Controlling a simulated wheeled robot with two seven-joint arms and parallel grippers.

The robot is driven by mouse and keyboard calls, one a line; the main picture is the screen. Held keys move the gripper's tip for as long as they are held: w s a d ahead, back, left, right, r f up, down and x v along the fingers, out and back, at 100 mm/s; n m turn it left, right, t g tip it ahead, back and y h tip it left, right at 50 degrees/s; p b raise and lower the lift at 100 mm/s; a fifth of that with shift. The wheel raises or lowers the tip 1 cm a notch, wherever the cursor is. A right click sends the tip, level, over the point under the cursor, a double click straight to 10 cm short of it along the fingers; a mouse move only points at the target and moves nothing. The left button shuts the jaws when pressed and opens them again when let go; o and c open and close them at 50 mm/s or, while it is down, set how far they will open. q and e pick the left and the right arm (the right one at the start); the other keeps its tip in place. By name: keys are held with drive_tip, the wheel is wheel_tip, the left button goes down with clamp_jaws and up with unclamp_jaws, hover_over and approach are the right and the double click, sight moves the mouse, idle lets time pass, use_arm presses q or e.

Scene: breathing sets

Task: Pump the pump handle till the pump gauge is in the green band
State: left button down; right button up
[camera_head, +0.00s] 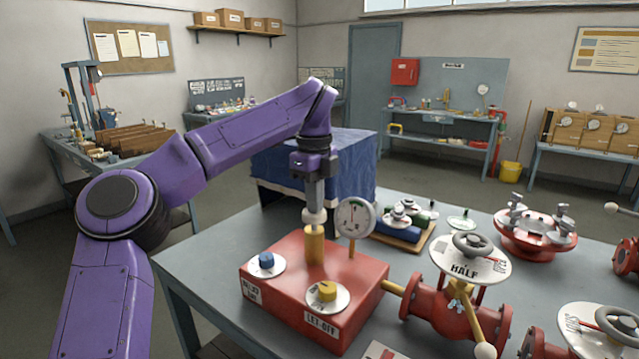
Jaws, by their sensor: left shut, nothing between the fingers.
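The red pump box (290,290) stands on the grey table. A yellow post (315,246) rises from its top and ends in a pale rounded knob (314,217), which looks like the pump handle. My left gripper (315,206) points straight down, shut and empty, with its fingertips at the top of the knob. I cannot tell whether they touch it. The round pump gauge (355,217) stands just right of the post, with a green patch on its right side. Its needle is too small to read surely. My right gripper is not in view.
The box top carries a blue knob (266,260) and a yellow let-off knob (327,291). A red valve with a HALF plate (470,262) stands to the right. A red flanged part (536,234) is behind it. The table's left corner is clear.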

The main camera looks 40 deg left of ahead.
use_arm(q)
wheel_tip(320, 180, up, 5)
drive_tip(key=p, duration=0.4)
drive_tip(key=shift+w, duration=0.1)
wheel_tip(320, 180, up, 9)
drive_tip(key=p, duration=0.2)
idle(1.1)
